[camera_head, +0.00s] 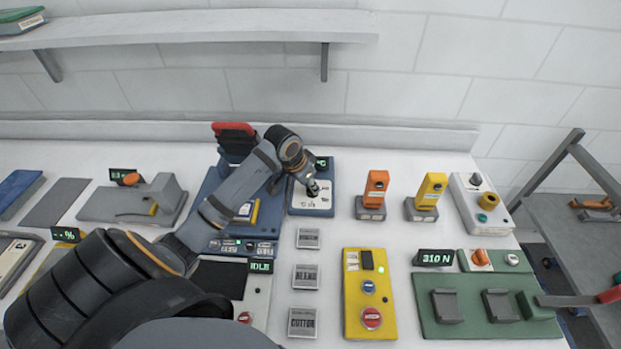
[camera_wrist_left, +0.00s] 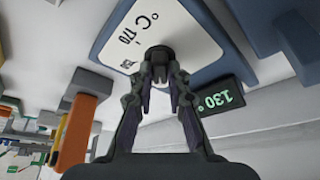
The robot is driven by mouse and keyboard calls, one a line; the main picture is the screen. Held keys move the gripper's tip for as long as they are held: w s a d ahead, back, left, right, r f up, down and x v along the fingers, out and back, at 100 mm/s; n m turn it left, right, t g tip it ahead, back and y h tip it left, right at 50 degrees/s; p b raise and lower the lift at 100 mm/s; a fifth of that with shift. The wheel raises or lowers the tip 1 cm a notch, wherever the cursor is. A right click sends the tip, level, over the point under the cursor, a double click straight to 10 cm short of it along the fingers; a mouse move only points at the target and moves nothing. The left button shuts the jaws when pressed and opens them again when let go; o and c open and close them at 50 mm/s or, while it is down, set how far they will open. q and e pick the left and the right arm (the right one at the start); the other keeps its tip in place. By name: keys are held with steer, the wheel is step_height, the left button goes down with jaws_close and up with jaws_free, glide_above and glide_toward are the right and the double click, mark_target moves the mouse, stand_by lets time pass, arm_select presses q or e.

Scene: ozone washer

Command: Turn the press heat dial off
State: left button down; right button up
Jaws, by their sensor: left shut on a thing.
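The press heat dial is a small dark knob that shows in the left wrist view (camera_wrist_left: 159,53), on a white scale plate (camera_wrist_left: 125,35) marked °C with 170 printed on it. The plate sits on a blue control box (camera_head: 311,211) in the middle of the bench. My left gripper (camera_wrist_left: 160,78) is shut on the dial, one finger on each side. In the head view the left gripper (camera_head: 312,186) reaches the plate from the upper left and mostly hides the dial. A small display (camera_wrist_left: 226,99) on the box reads 130°. The dial's pointer cannot be made out.
A blue press with a red handle (camera_head: 233,128) stands left of the box. Orange (camera_head: 376,187) and yellow (camera_head: 431,190) upright devices stand to its right. A yellow button panel (camera_head: 369,310) and labelled swatches (camera_head: 307,238) lie in front. Some bare bench separates them.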

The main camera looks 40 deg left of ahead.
arm_select(q)
steer(key=n+p, duration=0.2)
steer(key=n+y+p, duration=0.1)
steer(key=n+p, duration=0.1)
steer(key=p, duration=0.1)
steer(key=n+y+p, duration=0.1)
steer(key=n+p, duration=0.1)
steer(key=p, duration=0.1)
steer(key=shift+d+r, duration=0.25)
steer(key=shift+r, duration=0.1)
steer(key=shift+f+n+y+p, duration=0.25)
steer(key=shift+n+y+p, duration=0.55)
steer(key=shift+n+p, duration=0.9)
steer(key=c, duration=1.3)
jaws_free()
steer(key=shift+f, duration=0.1)
steer(key=v, duration=1.2)
steer(key=shift+w, duration=0.25)
